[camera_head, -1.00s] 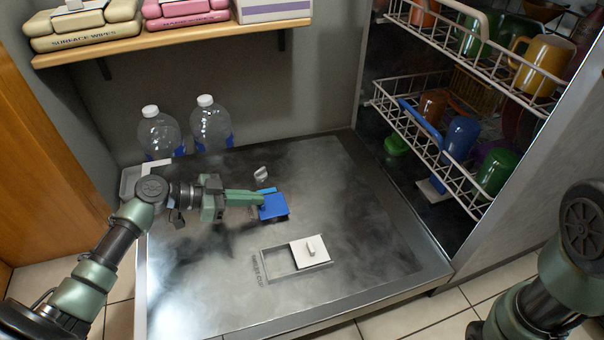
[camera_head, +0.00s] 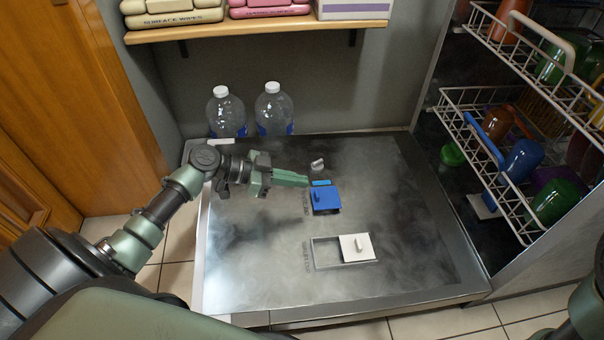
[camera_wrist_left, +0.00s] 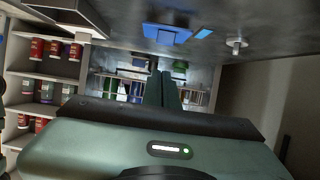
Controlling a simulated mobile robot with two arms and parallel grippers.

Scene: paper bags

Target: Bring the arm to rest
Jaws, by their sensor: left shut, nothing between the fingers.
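My left gripper (camera_head: 306,181) is shut and empty. It is just above and left of the blue sliding cover (camera_head: 326,201) on the grey metal worktop (camera_head: 270,270), with a small gap between them in the head view. In the left wrist view my closed fingers (camera_wrist_left: 167,85) point away from the wrist, and the blue cover (camera_wrist_left: 163,33) shows near the top. My right gripper is out of view; only part of my right arm shows at the lower right edge.
A white cover (camera_head: 355,247) sits in a frame near the worktop's front. A small metal knob (camera_head: 318,163) stands behind the blue cover. Two clear bottles (camera_head: 273,110) stand at the back under a wooden shelf (camera_head: 260,32). A dishwasher rack (camera_head: 480,150) with mugs is on the right.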

